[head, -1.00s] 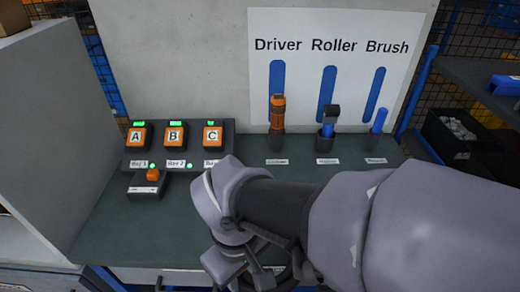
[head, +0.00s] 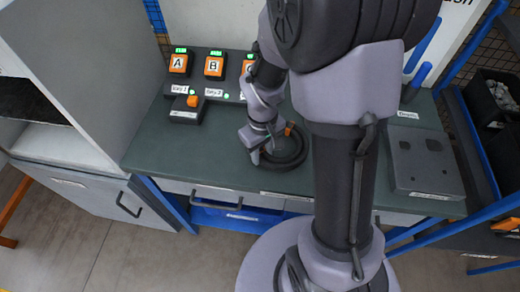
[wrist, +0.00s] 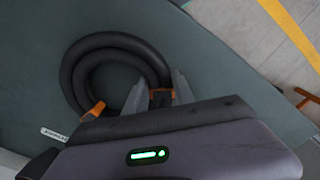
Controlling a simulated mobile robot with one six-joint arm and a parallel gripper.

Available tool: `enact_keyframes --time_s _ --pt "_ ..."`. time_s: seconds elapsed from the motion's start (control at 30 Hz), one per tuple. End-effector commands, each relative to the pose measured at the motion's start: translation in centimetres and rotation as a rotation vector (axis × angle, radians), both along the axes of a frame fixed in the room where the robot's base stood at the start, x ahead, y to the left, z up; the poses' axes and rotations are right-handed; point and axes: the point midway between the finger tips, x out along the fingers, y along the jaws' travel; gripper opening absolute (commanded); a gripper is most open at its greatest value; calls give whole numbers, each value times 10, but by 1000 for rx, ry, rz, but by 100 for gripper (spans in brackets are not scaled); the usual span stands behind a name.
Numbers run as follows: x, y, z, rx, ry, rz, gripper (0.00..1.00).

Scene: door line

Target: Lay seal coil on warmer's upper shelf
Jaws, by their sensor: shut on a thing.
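The seal coil (head: 286,164), a black looped ring with orange ties, is at the front part of the green bench top. In the wrist view the coil (wrist: 112,42) shows as more than one turn lying over the green surface. My gripper (wrist: 160,92) is shut on the coil at its near right side, by an orange tie. In the head view my gripper (head: 262,150) is at the coil's left side, partly hidden by my arm. Whether the coil touches the bench is unclear. A pale cabinet (head: 75,80) with a dark opening stands at left; I cannot tell if it is the warmer.
A button panel (head: 213,72) marked A, B, C and a small box with an orange knob (head: 188,108) stand behind the coil. A grey plate (head: 424,160) lies on the bench at right. A blue drawer (head: 238,217) is under the bench. Floor is clear at front left.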

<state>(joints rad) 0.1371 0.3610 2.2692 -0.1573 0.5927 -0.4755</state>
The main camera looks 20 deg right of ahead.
Motion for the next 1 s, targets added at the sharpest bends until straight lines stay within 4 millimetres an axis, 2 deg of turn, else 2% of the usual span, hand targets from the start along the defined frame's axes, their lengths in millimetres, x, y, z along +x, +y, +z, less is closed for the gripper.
enact_keyframes --time_s 0.33,0.37,0.47,0.77,0.87,1.0 --pt "0 0 -4 0 -2 0 0" --pt "0 0 -3 0 -1 0 34" --pt "0 0 -3 0 -1 -1 52" --pt "0 0 0 0 -1 -1 52" --pt "0 0 16 0 -2 -1 52" --pt "1 0 59 0 -5 -1 52"
